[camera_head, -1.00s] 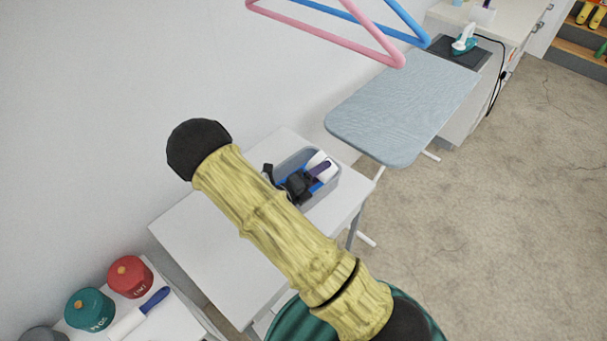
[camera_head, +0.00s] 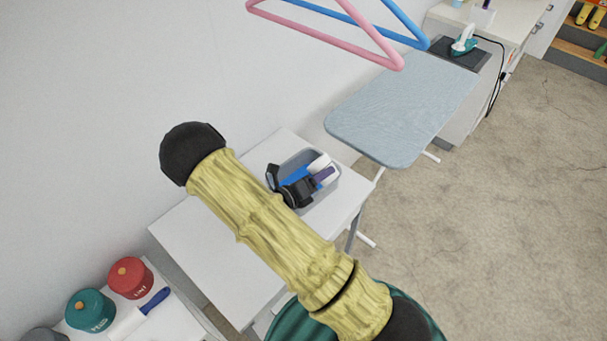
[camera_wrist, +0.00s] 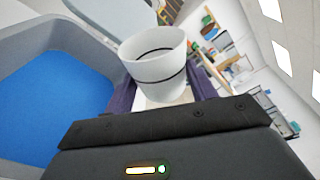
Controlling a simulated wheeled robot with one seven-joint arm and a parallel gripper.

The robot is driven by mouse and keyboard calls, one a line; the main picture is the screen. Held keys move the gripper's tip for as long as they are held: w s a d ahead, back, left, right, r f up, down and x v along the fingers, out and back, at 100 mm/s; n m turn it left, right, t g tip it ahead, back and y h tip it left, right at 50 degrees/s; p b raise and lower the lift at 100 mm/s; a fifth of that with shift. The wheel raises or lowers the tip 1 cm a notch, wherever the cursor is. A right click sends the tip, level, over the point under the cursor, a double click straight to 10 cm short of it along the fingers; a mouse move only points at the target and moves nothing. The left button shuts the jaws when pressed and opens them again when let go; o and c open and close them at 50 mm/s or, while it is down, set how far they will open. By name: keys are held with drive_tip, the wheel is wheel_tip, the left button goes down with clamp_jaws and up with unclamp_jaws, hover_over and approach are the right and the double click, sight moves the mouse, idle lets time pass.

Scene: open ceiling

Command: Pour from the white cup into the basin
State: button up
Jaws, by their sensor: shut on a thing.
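The white cup (camera_head: 321,163) is at the grey basin's right side in the head view, over its opening. My gripper (camera_head: 322,175), with dark purple fingers, is shut on it. In the wrist view the cup (camera_wrist: 152,50) has a dark band and sits between the fingers, tilted relative to the room. The basin (camera_head: 326,197) stands on a white table and is blue inside; my wrist covers part of it. In the wrist view the basin (camera_wrist: 38,42) fills the left, beside the cup. The cup's contents and any flow cannot be made out.
The white table (camera_head: 215,230) is bare left of the basin. An ironing board (camera_head: 400,105) stands behind to the right. Pink and blue hangers (camera_head: 330,38) hang above. Red and teal lidded pots (camera_head: 130,278) stand lower left. The carpet at right is clear.

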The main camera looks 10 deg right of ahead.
drive_tip(key=shift+f+m+b, duration=0.35)
drive_tip(key=shift+f+m, duration=0.2)
drive_tip(key=shift+m, duration=0.35)
drive_tip(key=shift+s+d+r+m+y, duration=0.1)
drive_tip(key=shift+r+m+y, duration=0.3)
drive_tip(key=shift+m, duration=0.4)
drive_tip(key=shift+s+d+f+m+b, duration=0.45)
drive_tip(key=shift+s+f+m+b, duration=0.15)
drive_tip(key=shift+m, duration=0.3)
drive_tip(key=s+m+b, duration=0.1)
drive_tip(key=d+f+m+t+b, duration=0.1)
drive_tip(key=m+b, duration=0.1)
drive_tip(key=s+d+m+b, duration=0.1)
drive_tip(key=b, duration=0.1)
drive_tip(key=shift+s+f+m+y, duration=0.35)
drive_tip(key=shift+m+y, duration=0.05)
